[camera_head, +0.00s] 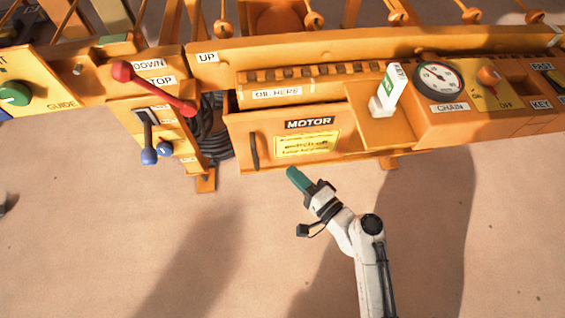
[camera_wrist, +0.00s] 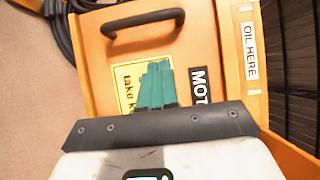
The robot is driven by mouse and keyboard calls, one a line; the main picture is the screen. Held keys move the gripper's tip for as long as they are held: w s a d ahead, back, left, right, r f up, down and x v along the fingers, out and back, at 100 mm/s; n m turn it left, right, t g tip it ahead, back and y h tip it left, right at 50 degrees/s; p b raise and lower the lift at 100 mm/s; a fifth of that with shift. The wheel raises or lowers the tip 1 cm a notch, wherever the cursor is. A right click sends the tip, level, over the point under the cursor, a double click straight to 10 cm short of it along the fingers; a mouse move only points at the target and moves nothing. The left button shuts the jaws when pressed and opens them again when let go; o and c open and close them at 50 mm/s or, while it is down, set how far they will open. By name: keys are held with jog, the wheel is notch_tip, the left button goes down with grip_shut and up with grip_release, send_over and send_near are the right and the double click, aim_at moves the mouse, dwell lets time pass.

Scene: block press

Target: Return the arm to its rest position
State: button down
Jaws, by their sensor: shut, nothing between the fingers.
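My gripper (camera_head: 291,173) has teal fingers and sits at the end of my white arm, at the lower front of the orange machine in the head view. In the wrist view the teal fingers (camera_wrist: 156,82) are together and empty. Behind them is the orange motor door (camera_head: 262,138) with a black handle (camera_head: 254,152), a MOTOR label and a yellow notice (camera_head: 307,144). The door also shows in the wrist view (camera_wrist: 195,40), its handle (camera_wrist: 143,22) above the fingertips. I cannot tell whether the fingers touch the door.
Left of the door are a red-knobbed lever (camera_head: 155,88) and blue-knobbed levers (camera_head: 149,155). Dark hoses (camera_head: 213,130) hang beside the door. Right of it are a white-green key box (camera_head: 388,90), a chain gauge (camera_head: 438,79) and an orange knob (camera_head: 488,75). The sandy floor in front is clear.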

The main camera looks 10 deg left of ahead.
jog(key=v, duration=0.5)
jog(key=shift+w+p, duration=0.15)
jog(key=shift+p, duration=0.15)
jog(key=s+d+f+n+g+h, duration=0.4)
jog(key=s+d+n+g+h, duration=0.3)
jog(key=s+d, duration=0.55)
jog(key=s+d+r+g+h, duration=0.2)
jog(key=s+d+r+h, duration=0.15)
jog(key=s+d, duration=0.3)
jog(key=s+d+r+g+h, duration=0.1)
jog(key=s+d+r+h, duration=0.1)
jog(key=s+d+h, duration=0.45)
notch_tip(320, 180, up, 31)
jog(key=w+d+y+p, duration=0.1)
jog(key=w+y+p, duration=0.1)
jog(key=p, duration=2.9)
jog(key=shift+w+y, duration=0.2)
jog(key=shift+y, duration=0.2)
jog(key=shift+f, duration=0.15)
